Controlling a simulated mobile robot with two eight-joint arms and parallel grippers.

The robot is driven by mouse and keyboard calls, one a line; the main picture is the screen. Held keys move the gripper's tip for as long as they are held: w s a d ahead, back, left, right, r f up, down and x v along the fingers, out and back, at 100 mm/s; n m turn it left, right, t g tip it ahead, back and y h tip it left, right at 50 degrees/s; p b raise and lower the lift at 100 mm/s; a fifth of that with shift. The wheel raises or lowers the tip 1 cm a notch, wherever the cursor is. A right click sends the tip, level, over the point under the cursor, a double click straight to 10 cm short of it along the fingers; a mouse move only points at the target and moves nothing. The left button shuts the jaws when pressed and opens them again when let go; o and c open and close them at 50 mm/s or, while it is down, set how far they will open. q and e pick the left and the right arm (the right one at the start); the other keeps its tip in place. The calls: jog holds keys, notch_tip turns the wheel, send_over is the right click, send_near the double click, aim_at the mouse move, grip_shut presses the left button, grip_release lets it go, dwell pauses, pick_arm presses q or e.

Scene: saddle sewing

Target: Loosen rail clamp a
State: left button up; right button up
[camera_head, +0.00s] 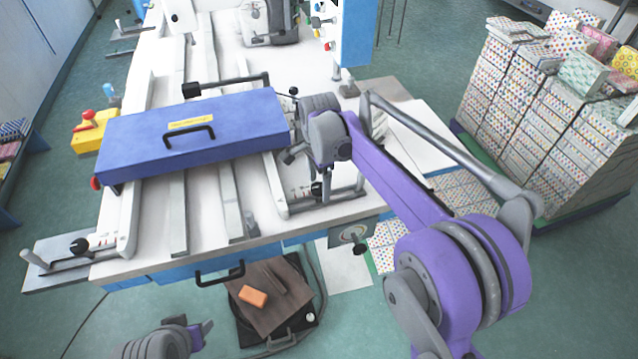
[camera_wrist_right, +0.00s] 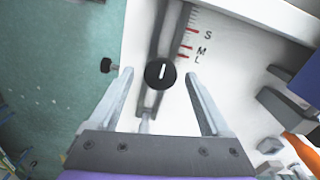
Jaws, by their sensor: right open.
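A rail clamp with a round black knob (camera_wrist_right: 160,73) sits in a slot beside a red scale marked S, M, L. It matches the black knob at the right rail in the head view (camera_head: 316,188); no label tells which clamp is a. My right gripper (camera_wrist_right: 158,80) is open, with one finger on each side of the knob and visible gaps to both.
A long blue cover (camera_head: 235,120) with a black handle lies across the rails. A second black knob (camera_head: 79,245) is on the left rail. A smaller black knob (camera_wrist_right: 107,66) sticks out at the table edge. Stacked boxes (camera_head: 550,120) stand at the right.

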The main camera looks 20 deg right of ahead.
jog(key=shift+f, duration=0.2)
jog(key=shift+c, duration=0.2)
grip_shut()
